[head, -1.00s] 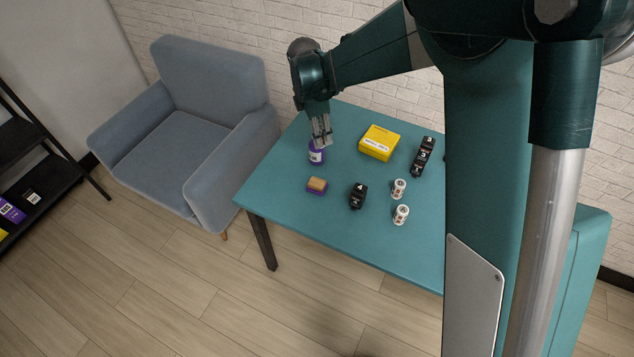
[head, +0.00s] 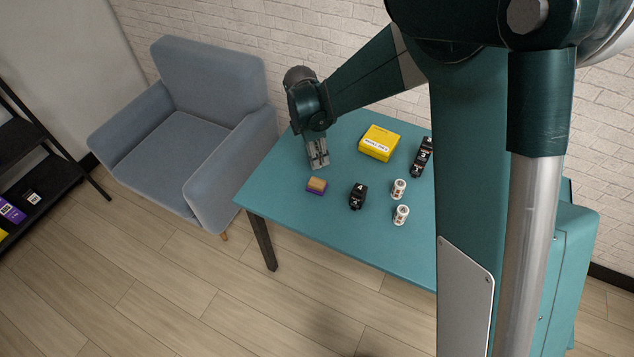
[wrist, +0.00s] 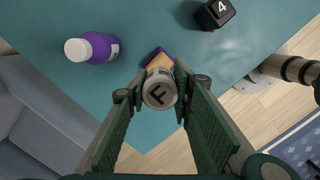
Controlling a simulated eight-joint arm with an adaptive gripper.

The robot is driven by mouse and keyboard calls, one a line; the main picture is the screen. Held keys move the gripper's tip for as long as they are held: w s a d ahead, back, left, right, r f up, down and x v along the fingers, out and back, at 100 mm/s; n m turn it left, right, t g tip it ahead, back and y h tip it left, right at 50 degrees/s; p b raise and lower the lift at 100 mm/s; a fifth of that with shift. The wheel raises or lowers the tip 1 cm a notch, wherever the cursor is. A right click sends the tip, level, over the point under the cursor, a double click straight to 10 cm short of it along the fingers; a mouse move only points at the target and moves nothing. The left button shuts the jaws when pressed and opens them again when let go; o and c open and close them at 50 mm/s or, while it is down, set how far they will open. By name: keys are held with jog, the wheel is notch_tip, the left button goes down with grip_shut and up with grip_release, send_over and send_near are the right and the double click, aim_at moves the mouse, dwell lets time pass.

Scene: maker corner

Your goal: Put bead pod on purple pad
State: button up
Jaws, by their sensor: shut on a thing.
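My gripper (wrist: 158,92) is shut on the bead pod (wrist: 159,91), a pale cylinder with a dark F on its end. In the head view my gripper (head: 319,164) is low at the table's left part, and I cannot make out the pod there. A small block with a tan top and purple base (head: 316,187) lies just in front of the gripper. It is the only pad-like purple thing I see. In the wrist view it (wrist: 154,54) shows just beyond the pod, partly hidden by it. I cannot tell whether they touch.
A purple bottle with a white cap (wrist: 100,47) stands nearby; the gripper hides it in the head view. A yellow box (head: 379,143), a black block marked 4 (head: 358,196), more black blocks (head: 422,157) and two white canisters (head: 399,189) (head: 401,215) stand to the right.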

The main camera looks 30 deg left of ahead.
jog(key=shift+f, duration=0.2)
send_over(319, 181)
jog(key=shift+s+a+f, duration=0.15)
jog(key=shift+f, duration=1.4)
jog(key=shift+s+a+f, duration=0.1)
jog(key=shift+s+f, duration=0.05)
jog(key=shift+f, duration=1.35)
jog(key=shift+f, duration=1.85)
jog(key=shift+f+b, duration=0.15)
jog(key=shift+b, duration=0.25)
jog(key=o, duration=0.9)
jog(key=r, duration=0.4)
jog(key=s+r, duration=0.1)
jog(key=r, duration=0.3)
jog(key=a+r+p, duration=0.1)
jog(key=r, duration=0.3)
jog(key=shift+s+a+r, duration=0.1)
jog(key=shift+s, duration=0.1)
